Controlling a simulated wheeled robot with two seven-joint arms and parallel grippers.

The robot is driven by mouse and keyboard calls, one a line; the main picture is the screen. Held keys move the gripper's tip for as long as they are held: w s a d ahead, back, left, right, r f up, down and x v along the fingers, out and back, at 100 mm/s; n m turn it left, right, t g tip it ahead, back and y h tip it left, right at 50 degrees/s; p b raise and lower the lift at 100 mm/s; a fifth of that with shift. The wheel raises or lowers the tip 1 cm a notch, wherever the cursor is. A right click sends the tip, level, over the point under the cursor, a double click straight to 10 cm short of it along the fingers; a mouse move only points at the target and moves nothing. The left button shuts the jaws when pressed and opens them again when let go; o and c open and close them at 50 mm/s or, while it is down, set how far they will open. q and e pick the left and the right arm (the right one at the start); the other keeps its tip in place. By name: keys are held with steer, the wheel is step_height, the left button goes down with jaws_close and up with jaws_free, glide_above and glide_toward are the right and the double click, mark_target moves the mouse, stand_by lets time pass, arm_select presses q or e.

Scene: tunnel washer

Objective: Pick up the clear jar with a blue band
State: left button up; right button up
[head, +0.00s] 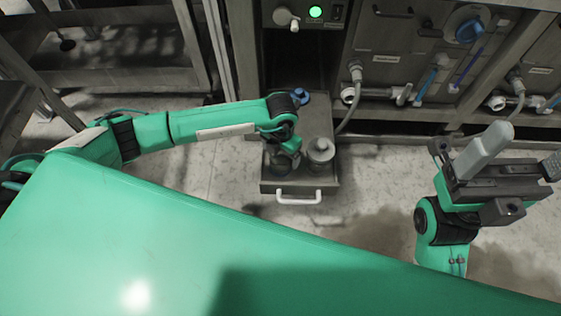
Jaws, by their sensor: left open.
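My left arm reaches in from the left, and its gripper (284,152) is low over the open drawer (265,187). The gripper is small in the picture and is open. A jar-like container (281,165) is in the drawer, right under and partly hidden by the gripper; I cannot tell whether the fingers are around it or touch it. A second grey, round-topped container (320,153) stands to its right. I cannot make out a blue band on either one.
The drawer has a white handle (298,197) at its front. A small blue round part (301,97) shows behind my left wrist. The washer cabinet (395,60) with hoses and valves stands behind. A grey metal rack (130,45) is at the left. Floor beside the drawer is clear.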

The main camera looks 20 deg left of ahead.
arm_select(q)
steer(key=shift+f, duration=0.7)
steer(key=c, duration=1.1)
steer(key=shift+r, duration=0.1)
steer(key=shift+c, duration=0.2)
